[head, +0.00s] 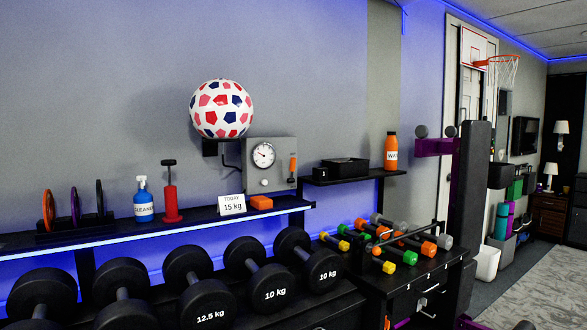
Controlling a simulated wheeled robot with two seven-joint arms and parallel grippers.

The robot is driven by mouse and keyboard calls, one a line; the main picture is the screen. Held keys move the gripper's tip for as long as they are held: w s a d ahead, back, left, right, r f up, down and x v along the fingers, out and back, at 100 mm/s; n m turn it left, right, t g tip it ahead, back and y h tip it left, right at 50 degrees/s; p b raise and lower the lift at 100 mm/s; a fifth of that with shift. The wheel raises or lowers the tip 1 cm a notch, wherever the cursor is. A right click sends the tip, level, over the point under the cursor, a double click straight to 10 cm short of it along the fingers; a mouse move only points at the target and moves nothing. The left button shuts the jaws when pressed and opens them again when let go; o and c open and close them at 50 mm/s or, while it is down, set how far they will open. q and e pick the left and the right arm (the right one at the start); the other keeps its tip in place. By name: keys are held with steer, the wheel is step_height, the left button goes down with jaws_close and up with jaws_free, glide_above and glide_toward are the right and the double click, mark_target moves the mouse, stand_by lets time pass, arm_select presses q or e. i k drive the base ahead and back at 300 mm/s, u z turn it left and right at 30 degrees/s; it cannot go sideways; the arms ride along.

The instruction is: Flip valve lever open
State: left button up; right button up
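The orange valve lever (293,163) is on the right part of a grey wall box (281,178) with a round white dial gauge (264,155). The lever appears to stand roughly upright. It is small in the head view, so its exact setting is hard to read. A small pale knob sits below the gauge. Neither of my grippers shows in the head view.
A shelf below the box (110,236) holds a cleaner bottle (144,203), a red pump (171,198) and a "15 kg" card (232,204). Large dumbbells (204,297) stand below. A ball (221,108) sits above left. A black post (472,190) rises on the right.

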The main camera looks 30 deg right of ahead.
mark_target(293, 167)
steer(key=z, duration=0.45)
steer(key=k, duration=0.6)
steer(key=z, duration=1.25)
steer(key=i, duration=1.35)
steer(key=u, duration=0.45)
